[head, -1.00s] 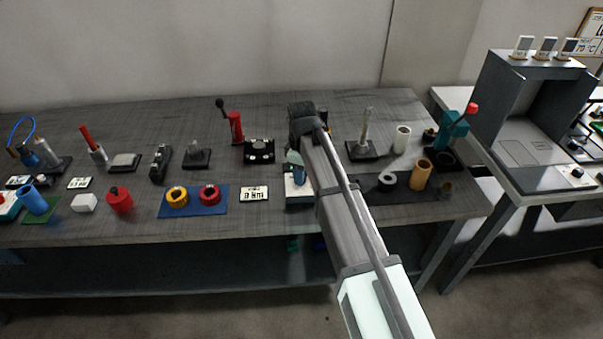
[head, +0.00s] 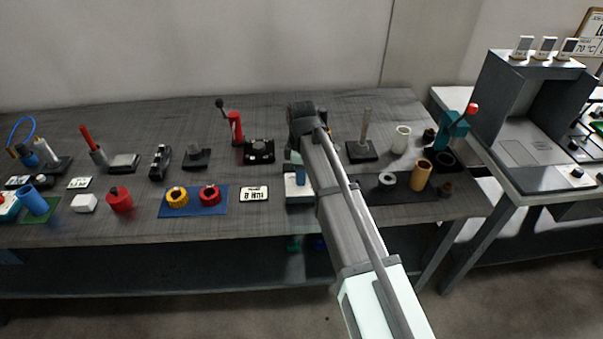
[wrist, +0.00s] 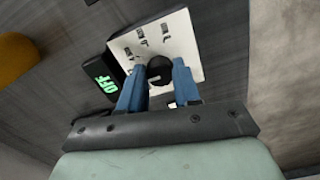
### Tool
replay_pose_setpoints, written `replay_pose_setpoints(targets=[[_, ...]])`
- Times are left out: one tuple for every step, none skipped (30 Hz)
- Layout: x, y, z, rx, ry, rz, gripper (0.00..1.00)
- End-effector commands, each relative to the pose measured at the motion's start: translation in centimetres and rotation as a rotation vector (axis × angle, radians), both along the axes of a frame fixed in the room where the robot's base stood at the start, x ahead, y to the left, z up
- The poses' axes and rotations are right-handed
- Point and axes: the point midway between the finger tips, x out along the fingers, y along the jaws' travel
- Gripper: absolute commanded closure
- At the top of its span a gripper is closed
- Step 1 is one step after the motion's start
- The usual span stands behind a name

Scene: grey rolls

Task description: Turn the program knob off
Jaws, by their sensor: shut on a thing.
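The program knob (wrist: 159,67) is round and black. It sits on a white panel with dark marks (wrist: 183,38) in the wrist view. My gripper (wrist: 157,82) has blue fingers, one on each side of the knob, and is shut on it. A black display (wrist: 104,84) beside the panel shows OFF in green. In the head view, the white panel box (head: 297,196) stands near the front edge of the table, with my gripper (head: 299,175) over it. The knob is hidden there by my gripper and arm.
A white label plate (head: 254,194) and a blue mat with two rolls (head: 193,209) lie left of the box. A dark mat with a grey ring (head: 387,180) and an orange cylinder (head: 421,175) are on the right. The table's front edge is close.

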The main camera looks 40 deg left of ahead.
Motion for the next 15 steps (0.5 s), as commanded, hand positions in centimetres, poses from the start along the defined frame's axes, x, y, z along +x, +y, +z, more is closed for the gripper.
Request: replay_pose_setpoints(targets=[[0.02,0.03,0.03,0.001,0.000,0.000,0.98],[0.02,0.03,0.03,0.001,0.000,0.000,0.66],[0.02,0.03,0.03,0.001,-0.001,0.000,0.62],[0.02,0.03,0.03,0.001,-0.001,-0.001,0.59],[0.01,0.02,0.03,0.001,-0.001,-0.001,0.56],[0.01,0.02,0.02,0.001,-0.001,-0.001,0.52],[0.01,0.02,0.02,0.001,-0.001,-0.001,0.50],[0.01,0.02,0.02,0.001,-0.001,-0.001,0.47],[0.01,0.02,0.01,0.000,0.000,-0.001,0.43],[0.01,0.02,0.01,0.000,0.000,-0.001,0.42],[0.01,0.02,0.01,0.000,0.000,-0.001,0.42],[0.01,0.02,0.01,0.000,0.000,-0.001,0.42],[0.01,0.02,0.01,0.000,0.000,-0.001,0.42],[0.00,0.01,0.01,0.000,0.000,-0.001,0.42],[0.00,0.01,0.01,0.000,0.000,-0.001,0.42]])
